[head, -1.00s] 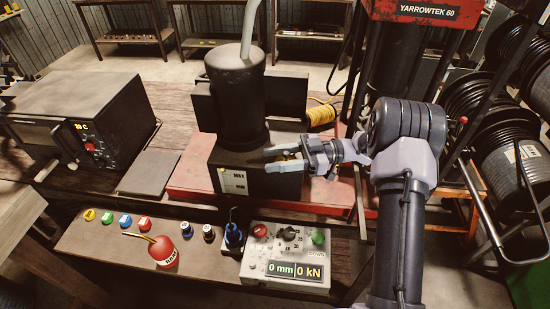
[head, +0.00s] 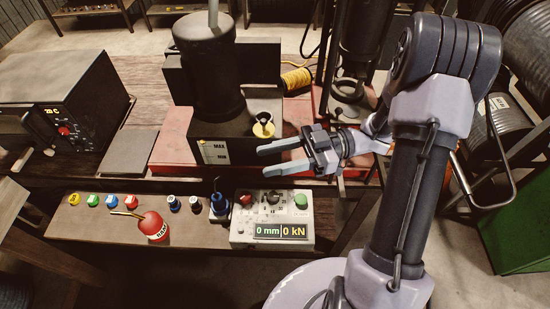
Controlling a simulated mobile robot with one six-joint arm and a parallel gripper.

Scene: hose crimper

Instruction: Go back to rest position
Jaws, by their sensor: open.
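My gripper (head: 268,158) is in the middle of the head view, in front of the dark pump unit (head: 211,90). Its two pale fingers are apart and point left, with nothing between them. Behind the fingers, a yellow-and-white cap (head: 263,125) sits on top of the pump's dark tank (head: 226,152), which has a MAX/MIN level window. The fingers appear in front of the tank's right side; I cannot tell the exact gap. My arm reaches in from the right.
Below my gripper is a control box (head: 270,220) reading 0 mm and 0 kN. A red oil can (head: 153,227) and several coloured pieces lie on the front shelf (head: 90,228). A black oven-like box (head: 70,105) stands left. Hose reels (head: 505,55) and a green bin (head: 517,215) are right.

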